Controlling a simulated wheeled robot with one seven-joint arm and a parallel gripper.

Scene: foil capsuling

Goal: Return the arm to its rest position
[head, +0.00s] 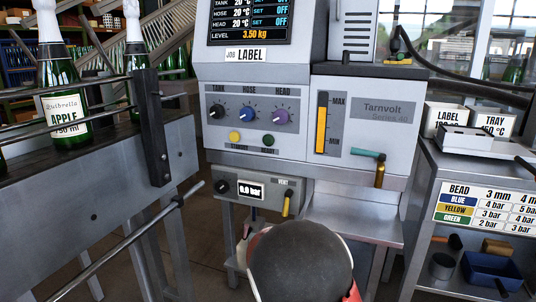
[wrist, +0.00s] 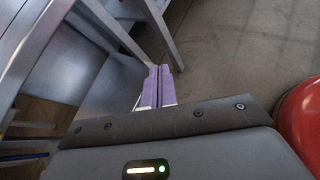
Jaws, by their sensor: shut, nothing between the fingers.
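My gripper (wrist: 157,88) shows in the wrist view, with its two purple-grey fingers together and nothing between them. It points toward the bare floor beside grey metal legs. In the head view a rounded dark part of my arm (head: 300,262) shows at the bottom centre, in front of the machine's lower shelf. The fingers themselves cannot be made out in the head view.
A grey machine (head: 255,150) with knobs and a small pressure display stands ahead. A conveyor (head: 110,190) with guide rails and foil-topped bottles (head: 60,75) is on the left. A cart (head: 480,175) with a bead chart stands on the right. Brown floor (wrist: 235,50) is open.

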